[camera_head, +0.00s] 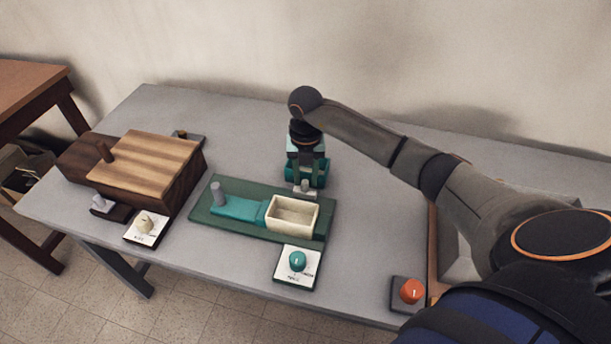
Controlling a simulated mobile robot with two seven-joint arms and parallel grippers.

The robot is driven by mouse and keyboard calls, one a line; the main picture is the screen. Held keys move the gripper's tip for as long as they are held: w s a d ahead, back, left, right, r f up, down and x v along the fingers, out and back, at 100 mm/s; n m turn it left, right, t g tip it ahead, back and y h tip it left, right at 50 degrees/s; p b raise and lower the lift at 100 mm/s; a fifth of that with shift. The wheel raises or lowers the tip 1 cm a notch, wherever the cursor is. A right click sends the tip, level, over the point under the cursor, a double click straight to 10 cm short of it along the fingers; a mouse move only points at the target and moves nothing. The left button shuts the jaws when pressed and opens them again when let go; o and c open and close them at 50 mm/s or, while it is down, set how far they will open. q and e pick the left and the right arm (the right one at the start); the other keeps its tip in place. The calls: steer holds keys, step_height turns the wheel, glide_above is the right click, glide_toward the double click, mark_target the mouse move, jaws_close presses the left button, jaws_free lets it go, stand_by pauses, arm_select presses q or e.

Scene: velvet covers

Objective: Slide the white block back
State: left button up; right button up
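The white block (293,216) is a cream, hollow-topped block on the right part of a green base (323,228). A teal strip (238,208) lies to its left on the same base, with a grey peg (218,192) at its left end. My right gripper (305,183) points down just behind the white block, apart from it in the picture. A small pale grey piece (304,188) shows at its fingertips, and a teal part is behind them. I cannot tell whether the fingers hold the grey piece. My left gripper is out of view.
A wooden box with a striped lid (148,162) stands at the left. A cream knob (146,224), a teal knob (297,260) and an orange knob (411,290) sit along the front. My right arm covers the table's right side.

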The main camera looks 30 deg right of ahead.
mark_target(306, 180)
steer(key=shift+r, duration=0.1)
step_height(306, 180, up, 12)
steer(key=shift+r, duration=0.15)
stand_by(0.3)
stand_by(0.4)
